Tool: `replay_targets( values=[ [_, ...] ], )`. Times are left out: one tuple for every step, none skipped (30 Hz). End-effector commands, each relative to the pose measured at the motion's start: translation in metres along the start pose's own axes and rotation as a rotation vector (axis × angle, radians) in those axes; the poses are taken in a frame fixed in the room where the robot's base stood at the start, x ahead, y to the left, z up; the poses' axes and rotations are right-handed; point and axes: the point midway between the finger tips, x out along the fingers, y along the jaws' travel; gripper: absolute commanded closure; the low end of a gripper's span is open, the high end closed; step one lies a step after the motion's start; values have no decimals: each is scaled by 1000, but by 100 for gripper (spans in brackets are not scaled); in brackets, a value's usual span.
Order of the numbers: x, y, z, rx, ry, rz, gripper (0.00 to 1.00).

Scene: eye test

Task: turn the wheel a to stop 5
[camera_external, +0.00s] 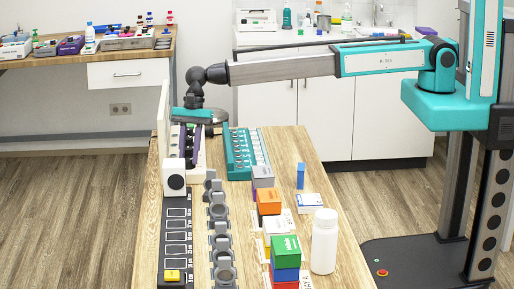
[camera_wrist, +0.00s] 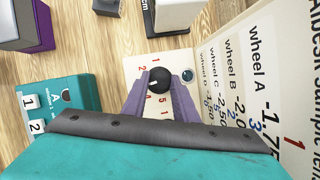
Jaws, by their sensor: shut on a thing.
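In the external view my gripper (camera_external: 188,130) is at the panel (camera_external: 163,115); the knob is hidden there.
Printed rows for wheels A to D fill the panel's right side in the wrist view. A teal rack (camera_external: 238,158) stands right of the panel. Nearer lie a black tray (camera_external: 176,240), grey clamps (camera_external: 220,240), coloured blocks (camera_external: 285,250) and a white bottle (camera_external: 324,245).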

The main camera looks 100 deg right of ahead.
Motion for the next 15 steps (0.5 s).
replay_targets(
  values=[
    [1, -2, 0, -29, 0, 13, 96],
    [1, -3, 0, -49, -1, 21, 96],
    [1, -3, 0, -75, -1, 32, 96],
    [1, -3, 0, -94, -2, 40, 96],
    [1, -3, 0, -114, -3, 48, 96],
    [1, -4, 0, -141, -3, 59, 96],
    [1, -4, 0, -160, -4, 67, 96],
    [1, -4, 0, -178, -4, 75, 96],
    [1, -4, 0, -203, -5, 84, 96],
    [1, -4, 0, -220, -5, 92, 96],
    [0, -4, 0, -236, -5, 99, 96],
    [0, -4, 0, -256, -6, 106, 96],
    [0, -5, 0, -269, -6, 112, 96],
    [0, -4, 0, -282, -6, 117, 96],
    [0, -4, 0, -296, -6, 123, 96]
  ],
)
